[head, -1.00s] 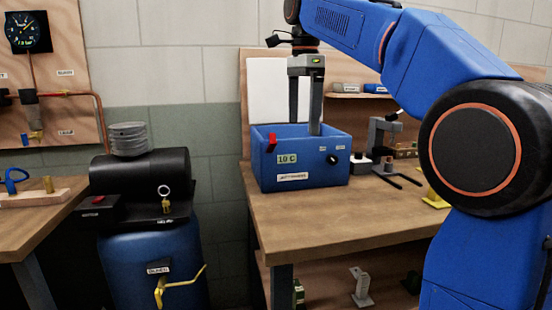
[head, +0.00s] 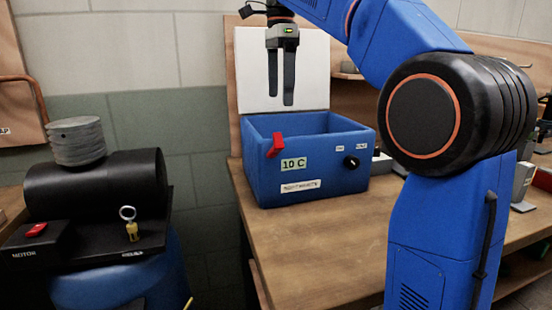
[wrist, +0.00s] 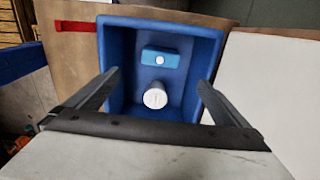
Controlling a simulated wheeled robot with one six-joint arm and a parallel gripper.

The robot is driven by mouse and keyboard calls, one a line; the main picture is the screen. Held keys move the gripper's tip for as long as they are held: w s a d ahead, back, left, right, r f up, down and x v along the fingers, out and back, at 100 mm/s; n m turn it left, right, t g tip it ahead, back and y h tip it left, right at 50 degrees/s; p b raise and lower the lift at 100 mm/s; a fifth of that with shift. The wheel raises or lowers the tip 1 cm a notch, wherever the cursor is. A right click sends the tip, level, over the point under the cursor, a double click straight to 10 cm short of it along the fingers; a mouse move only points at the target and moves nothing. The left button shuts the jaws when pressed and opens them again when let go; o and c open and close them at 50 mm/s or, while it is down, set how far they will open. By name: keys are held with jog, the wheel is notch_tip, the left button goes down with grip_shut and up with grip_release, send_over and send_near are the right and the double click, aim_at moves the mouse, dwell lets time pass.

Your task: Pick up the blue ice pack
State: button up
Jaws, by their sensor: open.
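The blue ice pack (wrist: 149,57) lies inside the open blue cooler box (head: 300,190), seen in the wrist view as a light blue block with a round white spot. It is hidden by the box walls in the head view. A white cylinder (wrist: 155,98) stands in the same box, close to the pack. My gripper (head: 281,98) hangs above the box with its fingers pointing down, open and empty. In the wrist view its two fingers (wrist: 158,80) spread either side of the box interior, apart from the pack.
The box stands on a wooden bench (head: 300,245), with a red latch (head: 275,145) at its rim and a white raised lid (head: 310,75) behind. A black cylinder (head: 95,185) on a motor stand is at the left. The bench front is clear.

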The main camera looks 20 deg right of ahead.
notch_tip(320, 180, down, 17)
jog(key=shift+a+f, duration=0.1)
jog(key=c, duration=1.3)
